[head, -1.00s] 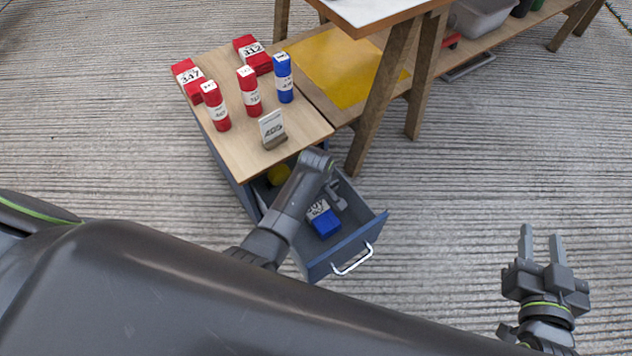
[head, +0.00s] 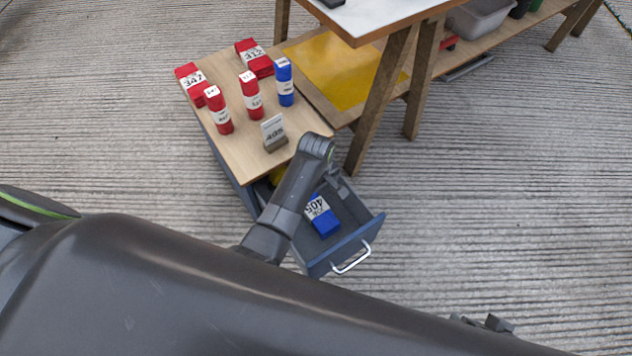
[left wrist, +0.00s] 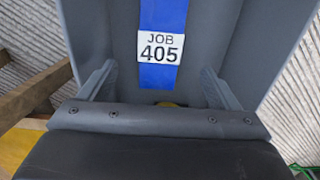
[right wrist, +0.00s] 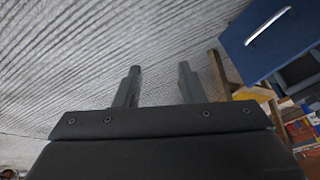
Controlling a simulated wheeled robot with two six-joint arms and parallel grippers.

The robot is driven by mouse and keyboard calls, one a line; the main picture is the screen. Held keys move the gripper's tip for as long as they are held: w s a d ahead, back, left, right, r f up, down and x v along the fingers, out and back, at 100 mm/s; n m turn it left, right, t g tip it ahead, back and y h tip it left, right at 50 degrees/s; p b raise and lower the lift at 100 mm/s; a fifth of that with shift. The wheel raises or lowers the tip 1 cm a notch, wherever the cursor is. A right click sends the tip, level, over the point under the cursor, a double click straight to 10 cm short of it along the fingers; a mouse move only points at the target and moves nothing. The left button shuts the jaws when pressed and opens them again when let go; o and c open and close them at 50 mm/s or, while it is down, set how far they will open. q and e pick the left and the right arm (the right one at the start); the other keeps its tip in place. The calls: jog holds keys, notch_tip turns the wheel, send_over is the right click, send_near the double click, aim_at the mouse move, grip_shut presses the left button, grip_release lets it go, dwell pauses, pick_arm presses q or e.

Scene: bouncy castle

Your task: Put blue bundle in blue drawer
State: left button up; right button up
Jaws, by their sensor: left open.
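A blue bundle (head: 322,218) with a white label lies in the open blue drawer (head: 351,247). In the left wrist view its label reads JOB 405 (left wrist: 161,47). My left gripper (left wrist: 158,72) is open, its fingers apart with the bundle showing beyond and between them. In the head view the left gripper (head: 337,180) is over the back part of the drawer, partly hidden by its own arm, clear of the bundle. Another blue bundle (head: 285,85) stands upright on the cabinet top. My right gripper (right wrist: 158,78) is open and empty; only a bit shows in the head view.
Several red bundles (head: 251,97) are on the wooden cabinet top (head: 240,145), with a small sign reading 405 (head: 273,130). Something yellow (head: 277,175) is in the back of the drawer. A table leg (head: 380,100) stands close behind the drawer. Floor at right is clear.

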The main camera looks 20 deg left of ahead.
pick_arm(q)
notch_tip(320, 180, up, 3)
jog(key=shift+r+p, duration=0.15)
jog(key=shift+p, duration=0.45)
pick_arm(e)
jog(key=shift+s+d+f+g, duration=0.1)
jog(key=shift+s+f+g, duration=0.15)
jog(key=shift+f, duration=0.2)
jog(key=shift+s+d+f+g, duration=0.1)
jog(key=shift+s+f+g, duration=0.15)
jog(key=shift+f, duration=0.15)
pick_arm(q)
jog(key=shift+s, duration=0.1)
